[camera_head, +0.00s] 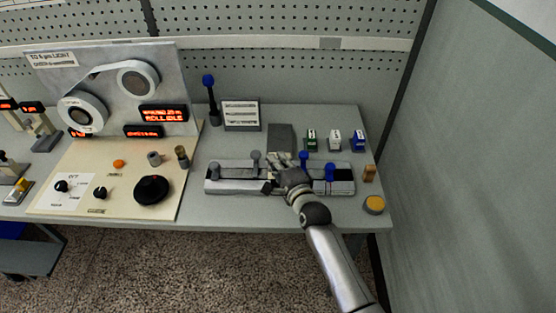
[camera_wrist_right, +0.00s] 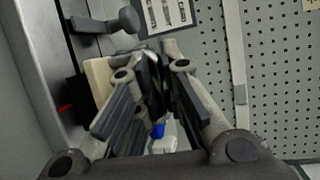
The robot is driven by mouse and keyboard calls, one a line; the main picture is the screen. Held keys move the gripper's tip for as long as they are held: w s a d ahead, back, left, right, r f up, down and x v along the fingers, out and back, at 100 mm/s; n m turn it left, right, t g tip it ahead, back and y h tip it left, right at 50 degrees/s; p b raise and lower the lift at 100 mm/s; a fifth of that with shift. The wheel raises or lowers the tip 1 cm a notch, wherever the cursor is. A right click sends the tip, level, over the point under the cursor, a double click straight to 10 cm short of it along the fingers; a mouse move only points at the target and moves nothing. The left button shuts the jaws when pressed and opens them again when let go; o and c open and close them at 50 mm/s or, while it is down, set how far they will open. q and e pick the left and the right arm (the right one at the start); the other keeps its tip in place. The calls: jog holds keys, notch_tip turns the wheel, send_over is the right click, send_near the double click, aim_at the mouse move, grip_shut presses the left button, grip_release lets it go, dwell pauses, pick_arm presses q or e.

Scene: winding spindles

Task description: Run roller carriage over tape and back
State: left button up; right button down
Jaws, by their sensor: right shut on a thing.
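My right gripper (camera_head: 284,178) is at the middle of this block. In the right wrist view its fingers (camera_wrist_right: 150,85) are closed around a dark, shiny part (camera_wrist_right: 150,68), which looks like the roller carriage; the fingers hide most of it. A pale block (camera_wrist_right: 99,78) shows beside the fingers. I cannot make out the tape under the gripper. My left gripper is not in view.
A dark grey plate (camera_head: 281,137) is just behind the metal block. Green, white and blue small items (camera_head: 334,140) stand behind its right end. A yellow button (camera_head: 374,204) is at the front right corner. A reel panel with a control board (camera_head: 110,180) is left.

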jog(key=shift+s+f, duration=0.1)
jog(key=shift+f, duration=0.1)
jog(key=c, duration=1.7)
grip_release()
jog(key=shift+c, duration=0.2)
jog(key=shift+o, duration=1.1)
jog(key=shift+s+r, duration=0.15)
jog(key=shift+r, duration=0.05)
jog(key=v, duration=1.2)
